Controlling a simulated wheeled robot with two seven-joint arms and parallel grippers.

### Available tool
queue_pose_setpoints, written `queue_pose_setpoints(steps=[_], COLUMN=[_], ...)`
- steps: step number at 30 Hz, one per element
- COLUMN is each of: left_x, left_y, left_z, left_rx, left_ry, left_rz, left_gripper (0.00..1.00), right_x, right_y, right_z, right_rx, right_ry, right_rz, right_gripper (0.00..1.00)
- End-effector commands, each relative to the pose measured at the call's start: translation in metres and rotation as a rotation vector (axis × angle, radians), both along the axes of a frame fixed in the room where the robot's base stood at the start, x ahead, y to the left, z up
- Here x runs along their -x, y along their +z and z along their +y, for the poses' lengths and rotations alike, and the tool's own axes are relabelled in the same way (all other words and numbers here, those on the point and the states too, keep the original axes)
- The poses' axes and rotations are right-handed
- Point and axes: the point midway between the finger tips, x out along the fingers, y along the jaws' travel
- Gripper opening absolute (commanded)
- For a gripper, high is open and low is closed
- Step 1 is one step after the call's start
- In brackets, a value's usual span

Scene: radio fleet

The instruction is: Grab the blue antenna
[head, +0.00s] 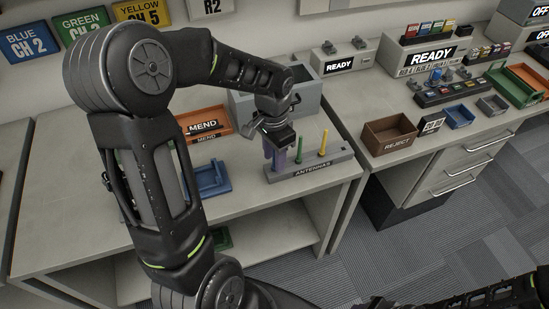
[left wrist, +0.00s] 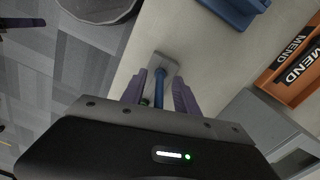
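The antenna stand (head: 312,171), a grey block labelled ANTENNAS, sits near the right front corner of the left table. A green antenna (head: 299,146) and a yellow antenna (head: 323,143) stand upright in it. My left gripper (head: 275,162) is at the left end of the stand, pointing down. In the left wrist view, the blue antenna (left wrist: 160,84) stands between the two purple fingers of my left gripper (left wrist: 160,88). A gap shows on each side of it, so the fingers are open around it. In the head view they mostly hide the blue antenna. My right gripper is not in view.
A blue tray (head: 212,180) lies left of the stand. An orange MEND tray (head: 204,124) and a grey bin (head: 306,94) are behind. A brown REJECT box (head: 389,135) stands on the right counter, across a gap.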

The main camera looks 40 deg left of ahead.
Motion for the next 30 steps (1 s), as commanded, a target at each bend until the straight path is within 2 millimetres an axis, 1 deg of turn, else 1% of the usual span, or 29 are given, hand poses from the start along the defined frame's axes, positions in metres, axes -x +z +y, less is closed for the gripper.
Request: queue_pose_setpoints(steps=[1, 4, 20, 30], left_x=[0.0008, 0.0003, 0.0001, 0.0002], left_y=[-0.0044, -0.0077, -0.0070, -0.0069], left_z=[0.0000, 0.0000, 0.0000, 0.0000], left_rx=[0.000, 0.000, 0.000, 0.000], left_ry=[0.000, 0.000, 0.000, 0.000], left_rz=[0.002, 0.000, 0.000, 0.000], left_gripper=[0.37, 0.37, 0.37, 0.10], right_x=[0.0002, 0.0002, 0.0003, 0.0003], right_y=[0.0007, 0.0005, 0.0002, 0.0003], right_z=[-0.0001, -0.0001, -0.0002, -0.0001], right_rx=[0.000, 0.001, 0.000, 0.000], right_ry=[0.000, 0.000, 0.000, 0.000], right_rz=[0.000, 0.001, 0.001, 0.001], right_gripper=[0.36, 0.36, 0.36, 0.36])
